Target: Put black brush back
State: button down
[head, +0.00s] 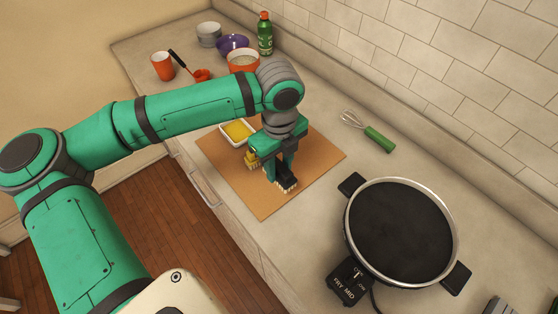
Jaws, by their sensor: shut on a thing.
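The black brush (286,183) is in my gripper (271,174). Its black body shows below the fingers, with pale bristles along its lower edge. My gripper points down over the brown board (262,207) and is shut on the brush. The fingers and wrist hide part of the brush. I cannot tell whether the bristles touch the board. A white dish (228,139) with yellow content stands at the board's far left part, just beyond my gripper. A small yellow thing (251,160) shows beside my gripper, partly hidden.
A large black pan (402,232) with a control box (348,282) stands at the right. A green-handled whisk (378,138) lies near the wall. Bowls (233,45), a green bottle (265,35), an orange cup (162,66) and a red-headed ladle (200,75) stand or lie at the back.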

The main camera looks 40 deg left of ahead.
jog(key=shift+f, duration=2.75)
jog(key=shift+f, duration=0.4)
jog(key=c, duration=1.6)
grip_release()
jog(key=o, duration=0.6)
jog(key=shift+w+r, duration=0.1)
jog(key=shift+r, duration=3.85)
